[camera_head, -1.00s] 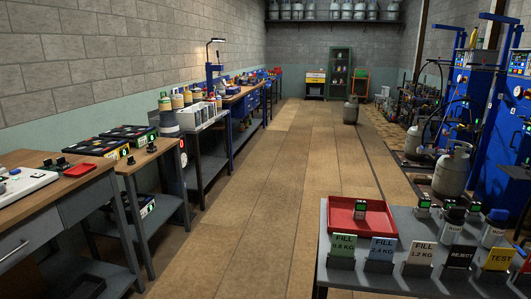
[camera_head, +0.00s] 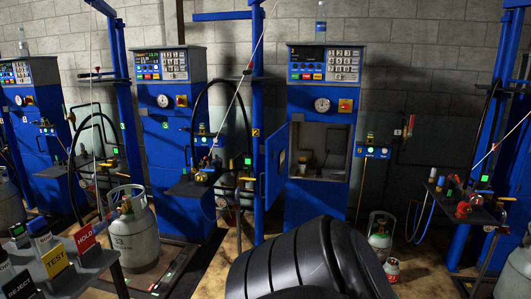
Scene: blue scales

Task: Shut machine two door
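A blue machine (camera_head: 322,70) with a keypad and a round gauge stands right of centre. Its blue door (camera_head: 277,163) is hinged on the left and stands wide open, leaving an opening (camera_head: 320,150) with small items inside. A small yellow tag, seemingly a 2, is on the blue post left of the door. Neither gripper is in view. A dark, ribbed part that looks like my own arm rises at the bottom centre and hides the floor before the machine.
Another blue machine (camera_head: 168,70) stands to the left, with a grey gas cylinder (camera_head: 135,235) in front. A smaller cylinder (camera_head: 381,235) stands on the floor at right. A sign table (camera_head: 80,280) fills the lower left. A dark shelf (camera_head: 472,205) juts in at right.

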